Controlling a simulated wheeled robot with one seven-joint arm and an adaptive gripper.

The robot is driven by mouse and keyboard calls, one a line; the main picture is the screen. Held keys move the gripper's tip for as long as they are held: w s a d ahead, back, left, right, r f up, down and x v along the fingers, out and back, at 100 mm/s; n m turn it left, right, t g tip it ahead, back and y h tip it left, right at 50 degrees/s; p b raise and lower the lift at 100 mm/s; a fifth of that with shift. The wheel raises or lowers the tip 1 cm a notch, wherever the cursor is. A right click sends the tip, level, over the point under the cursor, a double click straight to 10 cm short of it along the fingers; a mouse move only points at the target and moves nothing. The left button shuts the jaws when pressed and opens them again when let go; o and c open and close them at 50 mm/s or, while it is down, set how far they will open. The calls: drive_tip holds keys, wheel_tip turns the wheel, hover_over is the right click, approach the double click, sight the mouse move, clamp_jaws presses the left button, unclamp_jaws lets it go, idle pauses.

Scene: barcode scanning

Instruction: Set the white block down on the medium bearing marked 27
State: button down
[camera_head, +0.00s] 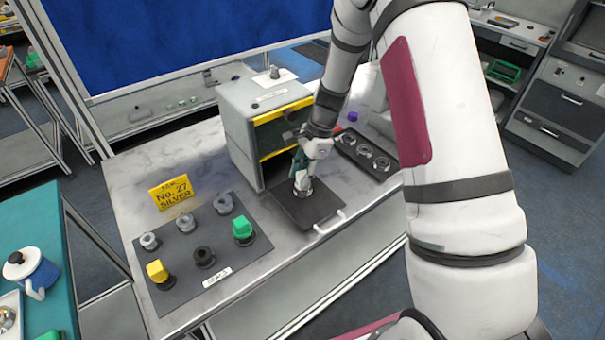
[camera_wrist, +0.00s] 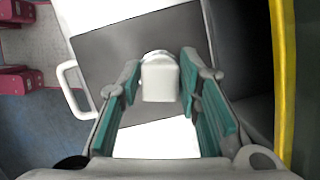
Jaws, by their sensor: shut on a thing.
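My gripper (camera_head: 301,168) is over the dark tray (camera_head: 322,222), shut on the white block (camera_wrist: 160,84). In the wrist view the block sits between the two teal-padded fingers. A silver ring-shaped bearing (camera_head: 303,191) is on the tray directly below the gripper; its rim (camera_wrist: 158,54) shows just past the block in the wrist view. I cannot tell whether block and bearing touch. No number is readable on this bearing. The gripper hides most of the block in the head view.
A grey cabinet (camera_head: 236,140) with yellow-edged drawers stands close behind the tray. A dark holder (camera_head: 345,140) with several silver bearings is at right. On the left, a dark mat (camera_head: 225,255) holds several parts, beside a yellow sign (camera_head: 171,192) reading No. 27 SILVER.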

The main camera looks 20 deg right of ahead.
drive_tip(key=shift+f, duration=0.3)
drive_tip(key=c, duration=0.8)
unclamp_jaws()
drive_tip(key=shift+o, duration=0.2)
drive_tip(key=shift+r+p, duration=0.4)
drive_tip(key=shift+r, duration=3.35)
drive_tip(key=shift+r, duration=0.1)
